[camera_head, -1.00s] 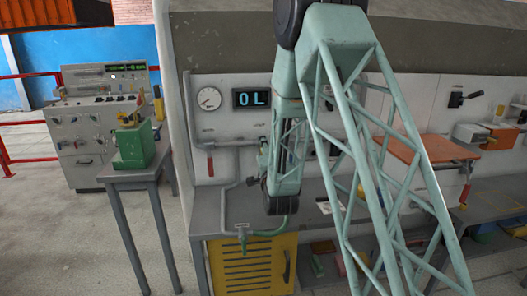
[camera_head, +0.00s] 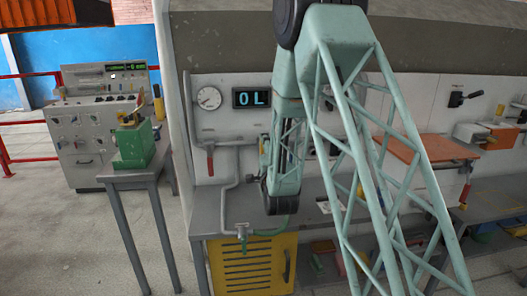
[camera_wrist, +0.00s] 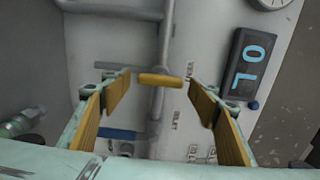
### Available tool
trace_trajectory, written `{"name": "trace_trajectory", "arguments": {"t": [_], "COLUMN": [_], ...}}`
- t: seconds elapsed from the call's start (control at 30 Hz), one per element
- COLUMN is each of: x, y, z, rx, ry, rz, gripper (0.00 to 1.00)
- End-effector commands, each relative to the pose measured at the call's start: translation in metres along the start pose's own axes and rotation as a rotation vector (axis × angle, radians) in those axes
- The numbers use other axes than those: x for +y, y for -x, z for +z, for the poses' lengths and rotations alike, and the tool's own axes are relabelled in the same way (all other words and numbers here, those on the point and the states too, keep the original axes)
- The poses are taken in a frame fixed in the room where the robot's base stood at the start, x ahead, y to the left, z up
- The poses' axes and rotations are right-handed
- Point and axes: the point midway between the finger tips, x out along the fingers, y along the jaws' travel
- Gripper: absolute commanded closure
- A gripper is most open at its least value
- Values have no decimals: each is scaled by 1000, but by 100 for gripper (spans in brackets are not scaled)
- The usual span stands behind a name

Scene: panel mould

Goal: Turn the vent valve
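A valve with a yellow bar handle (camera_wrist: 160,80) sits on a grey pipe on the panel, in the middle of the wrist view. My gripper (camera_wrist: 160,92) is open, with one yellow-padded finger on each side of this handle and visible gaps between. The fingers do not appear to touch the handle. In the head view my gripper is mostly hidden by my arm, close to the panel below the display.
A blue lever (camera_wrist: 118,134) lies close to the fingers. A red-handled valve (camera_head: 210,163) hangs on the panel's left pipe. A display reading "OL" (camera_head: 251,98) and a round gauge (camera_head: 209,98) are above.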

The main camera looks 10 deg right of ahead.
Motion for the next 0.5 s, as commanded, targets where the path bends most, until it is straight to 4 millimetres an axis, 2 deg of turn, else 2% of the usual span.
{"name": "trace_trajectory", "arguments": {"t": [0.5], "x": [0], "y": [8], "z": [0], "rx": [0], "ry": [1], "rz": [0], "gripper": [45]}}
